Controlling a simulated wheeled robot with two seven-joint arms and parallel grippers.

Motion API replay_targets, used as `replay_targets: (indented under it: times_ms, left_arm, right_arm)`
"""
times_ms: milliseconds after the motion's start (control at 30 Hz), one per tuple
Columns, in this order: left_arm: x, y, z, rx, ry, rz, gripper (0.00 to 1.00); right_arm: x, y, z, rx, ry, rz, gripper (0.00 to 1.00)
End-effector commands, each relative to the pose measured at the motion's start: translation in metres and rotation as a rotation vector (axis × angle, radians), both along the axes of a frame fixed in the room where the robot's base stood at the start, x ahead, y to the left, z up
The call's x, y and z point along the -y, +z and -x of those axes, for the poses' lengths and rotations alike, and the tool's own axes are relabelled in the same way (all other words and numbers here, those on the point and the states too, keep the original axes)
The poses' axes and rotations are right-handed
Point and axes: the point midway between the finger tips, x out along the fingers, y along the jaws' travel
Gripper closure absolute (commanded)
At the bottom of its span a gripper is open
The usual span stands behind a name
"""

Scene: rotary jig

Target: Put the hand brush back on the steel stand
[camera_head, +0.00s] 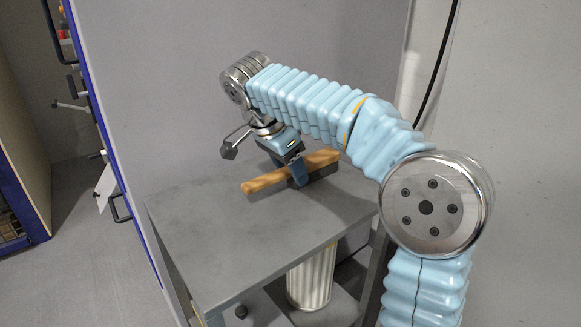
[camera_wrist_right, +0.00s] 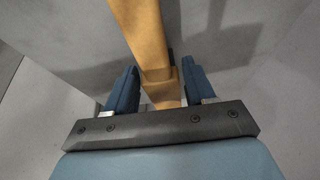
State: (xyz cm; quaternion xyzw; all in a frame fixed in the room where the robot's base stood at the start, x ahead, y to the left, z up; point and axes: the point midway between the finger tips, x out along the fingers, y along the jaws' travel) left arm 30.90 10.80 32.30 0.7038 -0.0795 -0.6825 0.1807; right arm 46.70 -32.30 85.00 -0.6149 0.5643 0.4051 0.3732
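The hand brush (camera_head: 262,182) has a wooden handle and back, with a darker part under its right end. It lies slantwise at the back right of the grey steel stand's top (camera_head: 225,235). My right gripper (camera_head: 298,173) points down over the brush's middle, a finger on each side. My left gripper is not in view.
A white ribbed cylinder (camera_head: 311,279) stands on the lower shelf beneath the top. A blue-edged cabinet or frame with black handles (camera_head: 121,208) is at the left. A grey wall is behind the stand. The top's front and left are clear.

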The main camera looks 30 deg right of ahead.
Motion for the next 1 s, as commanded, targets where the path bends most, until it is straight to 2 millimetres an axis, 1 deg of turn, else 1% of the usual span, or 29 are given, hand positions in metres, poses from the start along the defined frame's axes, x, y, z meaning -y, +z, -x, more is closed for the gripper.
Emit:
replay_targets:
  times_ms: [33,67,100,333,467,567,800,900,1000]
  left_arm:
    - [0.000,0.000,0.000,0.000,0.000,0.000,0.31]
    - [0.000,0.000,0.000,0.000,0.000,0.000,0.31]
    - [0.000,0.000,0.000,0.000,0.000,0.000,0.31]
    - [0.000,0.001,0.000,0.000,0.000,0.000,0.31]
    - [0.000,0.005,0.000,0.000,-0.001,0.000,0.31]
    - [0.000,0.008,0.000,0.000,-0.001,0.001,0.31]
    - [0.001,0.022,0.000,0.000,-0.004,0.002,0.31]
    - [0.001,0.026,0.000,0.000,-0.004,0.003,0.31]
    - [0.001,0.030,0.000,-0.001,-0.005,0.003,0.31]
  right_arm:
    - [0.000,0.000,0.000,0.000,0.000,0.000,0.38]
    - [0.000,0.000,0.000,0.000,0.000,0.000,0.33]
    - [0.000,0.000,0.000,0.000,0.000,0.000,0.32]
    - [0.000,0.001,0.000,0.000,0.000,0.000,0.32]
    - [-0.002,0.010,0.000,0.002,0.001,0.000,0.32]
    - [-0.010,0.027,0.000,0.002,0.002,0.000,0.32]
    - [-0.032,0.080,0.002,0.003,0.002,0.001,0.32]
    - [-0.039,0.096,0.003,0.001,0.002,0.000,0.32]
    - [-0.044,0.108,0.003,0.001,0.000,0.000,0.32]
